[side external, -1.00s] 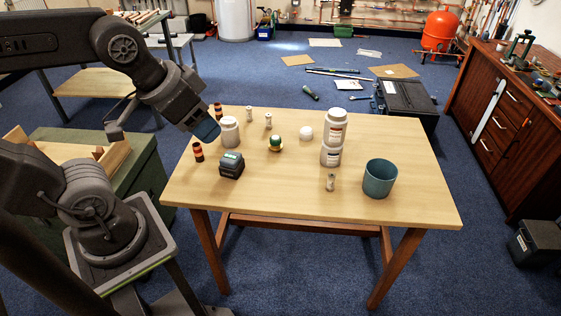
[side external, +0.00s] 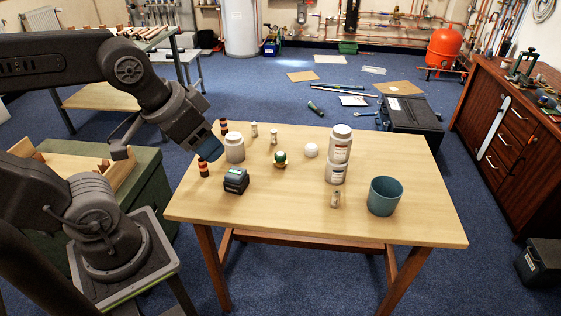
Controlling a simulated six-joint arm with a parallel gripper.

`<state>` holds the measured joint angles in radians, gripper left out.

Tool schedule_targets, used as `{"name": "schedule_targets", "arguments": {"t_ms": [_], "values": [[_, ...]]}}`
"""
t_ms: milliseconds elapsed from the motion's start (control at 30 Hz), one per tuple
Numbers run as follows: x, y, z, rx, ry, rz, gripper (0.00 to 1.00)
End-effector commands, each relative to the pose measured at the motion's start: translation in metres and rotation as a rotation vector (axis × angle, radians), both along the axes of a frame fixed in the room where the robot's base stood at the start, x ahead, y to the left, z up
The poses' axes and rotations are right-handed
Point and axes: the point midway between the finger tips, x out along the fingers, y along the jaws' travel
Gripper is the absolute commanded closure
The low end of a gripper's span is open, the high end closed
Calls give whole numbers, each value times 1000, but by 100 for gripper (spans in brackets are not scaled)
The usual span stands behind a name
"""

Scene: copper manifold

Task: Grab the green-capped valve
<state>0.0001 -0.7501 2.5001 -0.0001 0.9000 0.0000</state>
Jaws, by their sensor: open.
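The green-capped valve (side external: 280,158) stands near the middle of the wooden table, a small item with a dark green top and a brassy base. My gripper (side external: 209,149) hangs over the table's left edge, its blue-tipped end pointing down and to the right. It is open and well to the left of the valve, apart from it. A white jar (side external: 234,148) stands between them. The fingers are small and hard to make out in this view.
Red-and-black cylinders (side external: 203,167) and a dark box (side external: 236,180) stand near my gripper.

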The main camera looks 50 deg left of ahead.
Motion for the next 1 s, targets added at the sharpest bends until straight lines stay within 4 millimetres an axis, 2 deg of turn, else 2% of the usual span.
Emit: {"name": "schedule_targets", "arguments": {"t_ms": [367, 567, 800, 933, 1000], "values": [[0, 0, 0, 0, 0, 0, 46], [0, 0, 0, 0, 0, 0, 29], [1, 0, 0, 0, 1, 4, 29], [15, 5, 3, -5, 18, 58, 29], [32, 11, 5, -11, 34, 118, 29]]}}
